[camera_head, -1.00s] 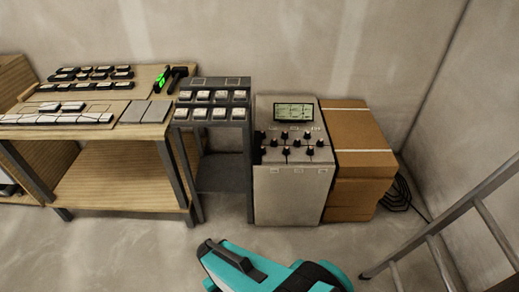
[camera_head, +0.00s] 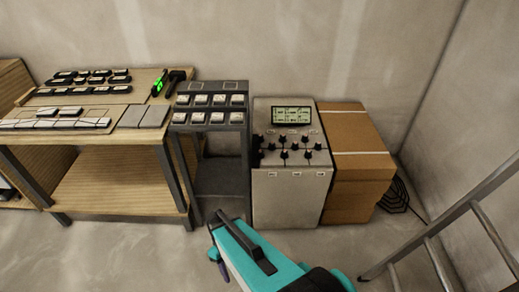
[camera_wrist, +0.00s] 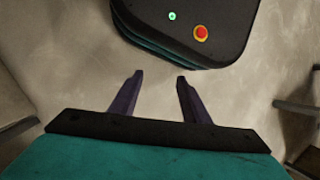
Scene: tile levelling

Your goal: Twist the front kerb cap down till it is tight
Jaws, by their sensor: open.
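Several black caps stand on the sloped top of a pale cabinet (camera_head: 290,197); one in the front row is a front cap (camera_head: 284,155). I cannot tell which of them is the front kerb cap. My gripper shows in the wrist view (camera_wrist: 159,79) with its two dark purple fingers apart and nothing between them. It points over bare floor and the edge of my own base. In the head view, my teal arm reaches up from the bottom, below and apart from the cabinet, with a purple finger low at its left.
A screen (camera_head: 291,115) sits behind the caps. A grey rack (camera_head: 208,118) stands to the left, then a wooden bench (camera_head: 120,155) with tiles and tools. A cardboard box (camera_head: 352,150) stands to the right, with a ladder (camera_head: 440,235) at the far right. Floor in front is bare.

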